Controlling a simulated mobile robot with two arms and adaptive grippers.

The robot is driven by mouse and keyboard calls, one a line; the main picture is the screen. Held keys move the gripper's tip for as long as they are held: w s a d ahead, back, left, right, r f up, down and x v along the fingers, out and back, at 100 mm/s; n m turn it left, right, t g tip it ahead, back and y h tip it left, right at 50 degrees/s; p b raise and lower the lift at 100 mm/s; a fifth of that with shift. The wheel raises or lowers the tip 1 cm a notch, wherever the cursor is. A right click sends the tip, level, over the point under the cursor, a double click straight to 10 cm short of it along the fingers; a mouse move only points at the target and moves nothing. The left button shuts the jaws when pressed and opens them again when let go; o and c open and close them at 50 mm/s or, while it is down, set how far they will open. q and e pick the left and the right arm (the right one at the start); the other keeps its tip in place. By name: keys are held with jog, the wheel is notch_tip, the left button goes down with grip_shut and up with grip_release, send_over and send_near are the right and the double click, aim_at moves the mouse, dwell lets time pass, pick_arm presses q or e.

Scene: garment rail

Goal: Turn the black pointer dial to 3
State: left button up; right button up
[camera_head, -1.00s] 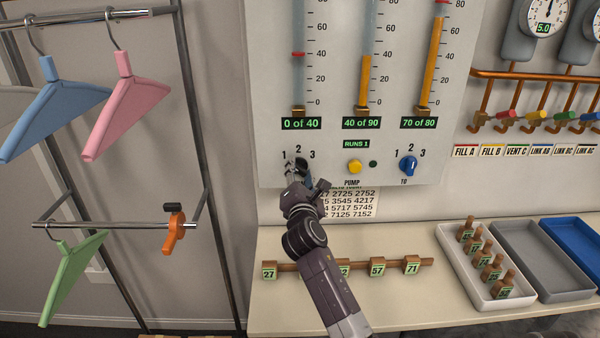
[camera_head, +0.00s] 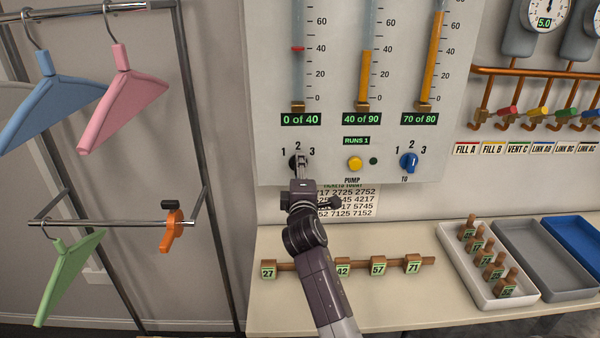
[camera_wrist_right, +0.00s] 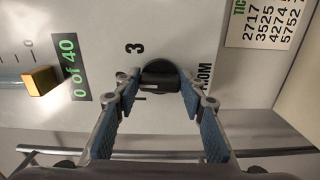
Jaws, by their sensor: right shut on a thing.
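The black pointer dial (camera_head: 293,162) is at the lower left of the grey panel (camera_head: 330,172), with 1, 2 and 3 printed around it. My right gripper (camera_head: 300,161) covers much of it in the head view. In the right wrist view the dial (camera_wrist_right: 160,72) sits between the two blue-padded fingers of my right gripper (camera_wrist_right: 160,82), which are shut on it. The printed 3 (camera_wrist_right: 133,47) shows beside it there. Which number the pointer faces is hard to tell. My left gripper is not in view.
Right of the dial are a yellow pump button (camera_head: 355,163) and a blue dial (camera_head: 408,162). A paper number sheet (camera_head: 360,203) hangs below the panel. A wooden rack with numbered tags (camera_head: 377,267) lies on the table under my arm. A garment rail (camera_head: 190,120) stands at left.

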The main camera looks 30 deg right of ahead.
jog(key=m, duration=0.3)
jog(key=m+b, duration=0.1)
jog(key=m, duration=0.2)
jog(key=m+b, duration=0.1)
jog(key=m, duration=0.2)
jog(key=shift+f, duration=0.25)
jog(key=shift+m, duration=0.4)
jog(key=o, duration=1.2)
jog(key=shift+c, duration=0.2)
send_near(299, 131)
jog(key=x, duration=0.5)
jog(key=shift+w+d+r, duration=0.1)
jog(key=shift+w+d, duration=0.15)
jog(key=shift+d, duration=0.05)
jog(key=shift+w, duration=0.15)
